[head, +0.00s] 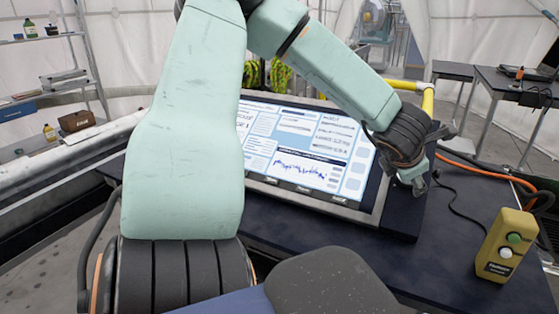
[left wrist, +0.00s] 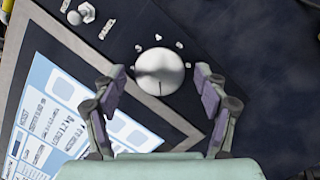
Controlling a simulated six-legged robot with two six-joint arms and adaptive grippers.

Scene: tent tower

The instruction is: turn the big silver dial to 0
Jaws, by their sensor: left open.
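The big silver dial (left wrist: 160,71) sits on the dark panel in the left wrist view, beside the corner of the screen. A short dark line on its face points toward the bottom of that view. My left gripper (left wrist: 160,84) is open, with one finger on each side of the dial and a gap visible on both sides. In the head view my left gripper (head: 416,182) is at the right end of the console and hides the dial. My right gripper is not in view.
The console screen (head: 300,150) lies left of my gripper. A smaller knob (left wrist: 87,12) and the word PANEL are near the dial. A yellow button box (head: 507,245) stands on the dark table at right. Orange and black cables run behind it.

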